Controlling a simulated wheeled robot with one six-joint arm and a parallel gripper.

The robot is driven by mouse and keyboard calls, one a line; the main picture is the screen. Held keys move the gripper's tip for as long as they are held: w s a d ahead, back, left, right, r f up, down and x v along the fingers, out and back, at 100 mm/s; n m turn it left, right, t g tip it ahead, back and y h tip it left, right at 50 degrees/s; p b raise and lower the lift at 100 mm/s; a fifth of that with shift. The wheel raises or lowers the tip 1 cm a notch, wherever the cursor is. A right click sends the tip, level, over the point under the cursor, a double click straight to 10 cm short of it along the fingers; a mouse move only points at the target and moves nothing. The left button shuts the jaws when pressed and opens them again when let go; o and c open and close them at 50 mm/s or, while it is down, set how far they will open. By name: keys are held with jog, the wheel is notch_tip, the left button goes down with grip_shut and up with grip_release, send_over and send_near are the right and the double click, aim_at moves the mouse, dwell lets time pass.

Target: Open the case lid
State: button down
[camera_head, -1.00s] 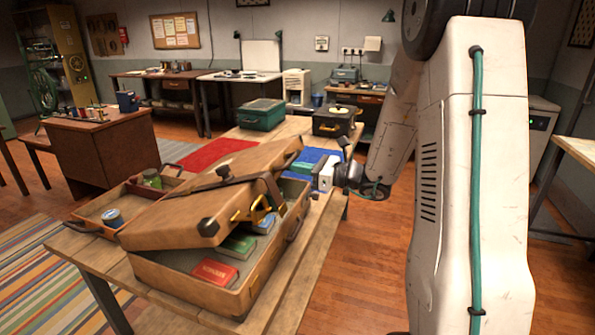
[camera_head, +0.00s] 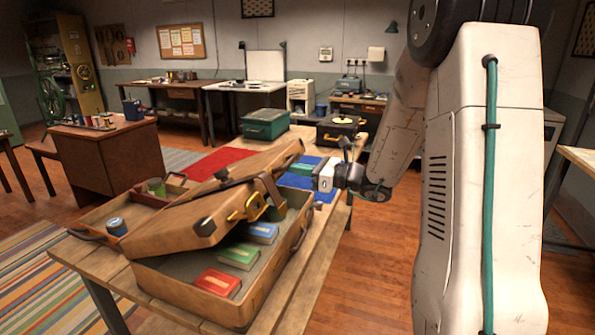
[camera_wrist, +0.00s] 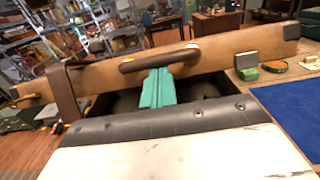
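A brown case (camera_head: 205,315) stands on the bench in the head view. Its lid (camera_head: 190,225) is partly raised and lies tilted above the box, with the front right gap showing red, green and blue books inside. The lid has brass clasps (camera_head: 247,207). My gripper (camera_head: 308,177) is at the right side of the case, pointing left toward the lid. In the wrist view the lid (camera_wrist: 105,68) runs across the picture with a brown handle (camera_wrist: 135,64). A teal finger-like part of my gripper (camera_wrist: 157,88) reaches up to the handle; contact and finger opening are unclear.
A side tray (camera_head: 90,212) with a blue-topped tin and a green jar adjoins the case at left. A green box (camera_head: 265,125) and a dark record player (camera_head: 337,133) stand farther back on the bench. A blue mat (camera_wrist: 290,110) lies right in the wrist view.

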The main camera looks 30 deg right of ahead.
jog(key=shift+w+a+r, duration=0.2)
jog(key=shift+w+r, duration=0.05)
jog(key=shift+r, duration=0.35)
jog(key=shift+w+a+r, duration=0.15)
jog(key=shift+w+r, duration=0.05)
jog(key=shift+r, duration=0.45)
jog(key=shift+w+a+r, duration=0.2)
jog(key=shift+w+r, duration=0.05)
jog(key=shift+r, duration=0.3)
jog(key=shift+w+a+r, duration=0.2)
jog(key=shift+w+r, duration=0.05)
jog(key=shift+r, duration=0.35)
jog(key=shift+w+a+r, duration=0.25)
jog(key=shift+w+r, duration=0.05)
jog(key=shift+r, duration=0.2)
jog(key=shift+w+a+r, duration=0.25)
jog(key=shift+w+r, duration=0.05)
jog(key=shift+r, duration=0.15)
jog(key=v, duration=1.1)
